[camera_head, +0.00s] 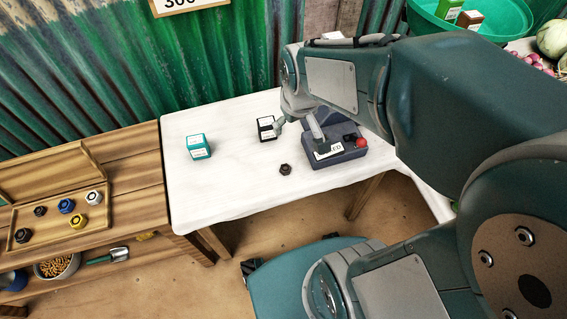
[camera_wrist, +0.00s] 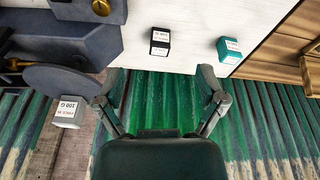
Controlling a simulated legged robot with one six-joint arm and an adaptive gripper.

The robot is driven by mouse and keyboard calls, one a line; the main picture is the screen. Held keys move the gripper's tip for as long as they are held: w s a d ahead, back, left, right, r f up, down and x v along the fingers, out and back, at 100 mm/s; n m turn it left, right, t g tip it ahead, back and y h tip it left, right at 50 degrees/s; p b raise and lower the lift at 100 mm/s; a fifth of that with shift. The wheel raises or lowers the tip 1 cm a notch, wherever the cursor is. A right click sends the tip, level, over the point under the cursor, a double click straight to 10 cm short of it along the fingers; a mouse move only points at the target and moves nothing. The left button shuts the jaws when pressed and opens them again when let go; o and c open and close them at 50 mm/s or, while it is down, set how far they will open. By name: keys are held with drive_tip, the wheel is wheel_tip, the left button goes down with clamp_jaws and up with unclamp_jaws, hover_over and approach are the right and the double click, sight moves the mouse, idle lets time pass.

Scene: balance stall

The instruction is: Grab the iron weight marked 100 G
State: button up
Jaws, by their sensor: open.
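A small dark hexagonal weight (camera_head: 285,169) stands on the white-topped table (camera_head: 235,190), in front of the balance. Its marking is too small to read, and I do not make it out in the wrist view. My gripper (camera_wrist: 160,95) is open, with nothing between its fingers. A black box with a white label (camera_wrist: 160,42) is just beyond the fingertips in the wrist view. A pale label reading 100 G (camera_wrist: 66,112) shows by the balance's round pan (camera_wrist: 62,78).
The dark balance (camera_head: 345,155) with a red knob stands right of the weight. A teal box (camera_head: 198,146) stands at the table's left. A wooden tray (camera_head: 92,228) on the left bench holds several coloured hexagonal weights. A corrugated wall (camera_head: 120,60) closes the back.

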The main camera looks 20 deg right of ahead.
drive_tip(key=w+f+n+g, duration=0.1)
drive_tip(key=w+f, duration=0.1)
drive_tip(key=f, duration=0.6)
drive_tip(key=w+f+n+g, duration=0.1)
drive_tip(key=w+f+g, duration=0.15)
drive_tip(key=f, duration=0.55)
hover_over(285, 168)
drive_tip(key=shift+t, duration=0.35)
drive_tip(key=f, duration=0.5)
drive_tip(key=shift+s+d+f, duration=0.1)
drive_tip(key=shift+s+f, duration=0.15)
drive_tip(key=shift+f, duration=0.05)
drive_tip(key=shift+w+f, duration=0.15)
drive_tip(key=shift+f, duration=1.2)
drive_tip(key=shift+w+f, duration=0.15)
drive_tip(key=shift+f, duration=1.2)
clamp_jaws()
